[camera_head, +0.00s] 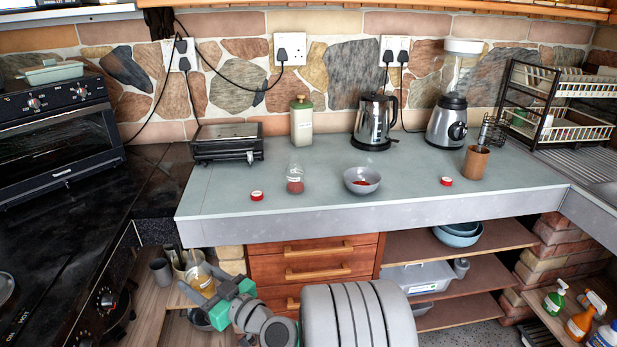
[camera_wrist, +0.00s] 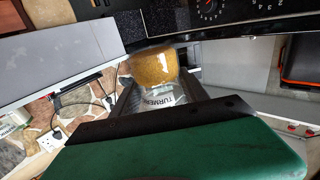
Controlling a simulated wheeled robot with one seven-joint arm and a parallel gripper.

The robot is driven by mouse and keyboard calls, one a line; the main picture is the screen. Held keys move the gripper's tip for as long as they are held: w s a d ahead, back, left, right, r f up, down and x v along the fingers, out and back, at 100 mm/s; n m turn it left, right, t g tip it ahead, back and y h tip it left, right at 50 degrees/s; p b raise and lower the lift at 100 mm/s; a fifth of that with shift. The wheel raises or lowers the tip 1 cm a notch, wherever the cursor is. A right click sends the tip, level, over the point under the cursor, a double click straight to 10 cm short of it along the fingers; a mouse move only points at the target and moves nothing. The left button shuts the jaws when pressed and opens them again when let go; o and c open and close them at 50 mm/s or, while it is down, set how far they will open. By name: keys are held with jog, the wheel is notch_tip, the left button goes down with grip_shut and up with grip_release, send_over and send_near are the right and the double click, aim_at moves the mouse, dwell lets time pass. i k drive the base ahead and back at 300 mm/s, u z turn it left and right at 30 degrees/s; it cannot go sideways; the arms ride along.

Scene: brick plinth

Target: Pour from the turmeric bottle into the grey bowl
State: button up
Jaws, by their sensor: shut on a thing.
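My gripper (camera_head: 215,290) is at the lower left of the head view, in front of and below the counter edge. It is shut on the turmeric bottle (camera_head: 202,281), a clear bottle with yellow-brown contents. In the wrist view the bottle (camera_wrist: 155,68) sits between the fingers (camera_wrist: 160,95), its TURMERIC label partly showing. Its mouth is not clear to see. The grey bowl (camera_head: 372,187) stands on the counter, right of and beyond my gripper, apart from it. Some reddish stuff lies in the bowl.
A brown cup (camera_head: 476,163), kettle (camera_head: 374,122), blender (camera_head: 447,122) and green-lidded jar (camera_head: 301,124) stand behind or right. The counter's front left is clear.

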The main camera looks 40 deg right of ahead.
aim_at(361, 180)
jog(key=u, duration=1.1)
jog(key=k, duration=1.7)
jog(key=z, duration=0.9)
jog(key=i, duration=0.6)
jog(key=z, duration=0.1)
